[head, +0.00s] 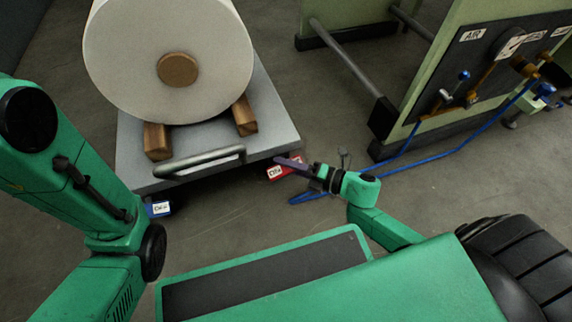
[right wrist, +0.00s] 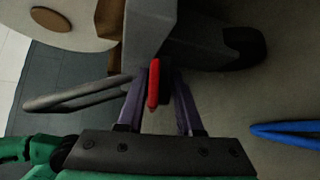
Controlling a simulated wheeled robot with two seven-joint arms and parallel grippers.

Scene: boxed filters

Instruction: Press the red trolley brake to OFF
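The red trolley brake (head: 277,171) is a small red pedal with a white label at the front right corner of the grey trolley (head: 215,165). Its lettering is too small to read surely. My right gripper (head: 290,163) is right at the red brake in the head view, its purple fingers over part of it. In the right wrist view the red brake (right wrist: 153,84) shows edge-on between the spread fingers of my right gripper (right wrist: 158,82). I cannot tell whether they touch it. My left arm enters the head view, but its gripper is out of view.
A large white roll (head: 165,45) rests on wooden chocks on the trolley. A grey handle (head: 200,160) runs along the trolley's front edge. A blue pedal (head: 158,209) is at the front left corner. A blue hose (head: 440,155) lies right, by a green machine frame (head: 440,60).

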